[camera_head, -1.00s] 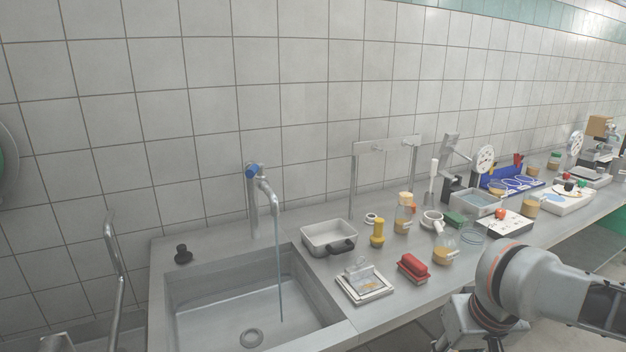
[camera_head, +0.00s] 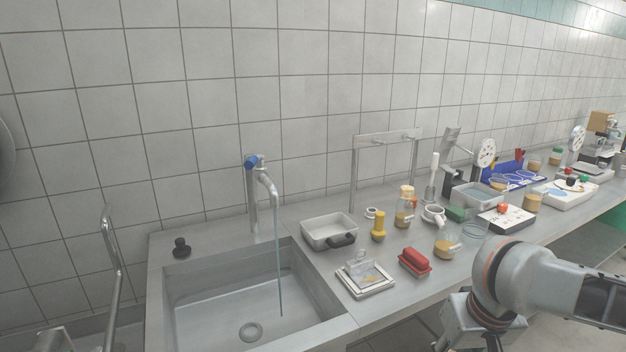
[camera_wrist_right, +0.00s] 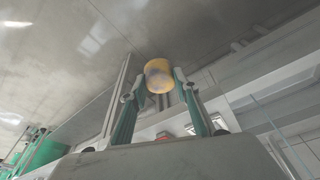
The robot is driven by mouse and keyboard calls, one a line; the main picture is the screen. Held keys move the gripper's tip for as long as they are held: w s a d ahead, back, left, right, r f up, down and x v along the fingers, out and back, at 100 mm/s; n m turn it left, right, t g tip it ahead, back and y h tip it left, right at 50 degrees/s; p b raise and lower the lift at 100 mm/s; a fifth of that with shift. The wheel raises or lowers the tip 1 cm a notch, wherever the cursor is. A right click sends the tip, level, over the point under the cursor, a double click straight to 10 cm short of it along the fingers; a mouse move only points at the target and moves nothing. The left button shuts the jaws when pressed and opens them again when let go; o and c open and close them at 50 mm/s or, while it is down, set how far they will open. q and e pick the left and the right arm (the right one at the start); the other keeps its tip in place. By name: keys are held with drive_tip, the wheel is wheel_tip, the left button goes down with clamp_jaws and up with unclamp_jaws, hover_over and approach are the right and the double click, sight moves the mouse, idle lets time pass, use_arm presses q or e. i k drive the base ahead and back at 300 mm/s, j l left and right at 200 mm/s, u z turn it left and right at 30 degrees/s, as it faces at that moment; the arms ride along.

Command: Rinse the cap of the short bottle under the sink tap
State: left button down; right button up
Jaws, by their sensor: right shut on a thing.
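My right gripper (camera_wrist_right: 162,80) is shut on a round yellow-orange cap (camera_wrist_right: 159,76) with darker patches, in the right wrist view. In the head view my right arm is at the lower right, in front of the counter; its fingers and the cap are out of that view. The sink tap (camera_head: 262,185) with a blue knob runs a thin stream of water (camera_head: 280,265) into the steel sink (camera_head: 215,318). A short bottle (camera_head: 445,245) with yellowish contents and no visible cap stands on the counter right of the sink. My left gripper is not in view.
A steel tray (camera_head: 328,231), a yellow object (camera_head: 378,226), a red block (camera_head: 414,262) and a small scale-like dish (camera_head: 365,279) stand right of the sink. A black stopper (camera_head: 181,247) is at the sink's back left. A taller bottle (camera_head: 404,214) stands farther back.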

sight(249, 164)
drive_tip(key=u, duration=1.6)
drive_tip(key=l+u, duration=0.3)
drive_tip(key=l, duration=1.15)
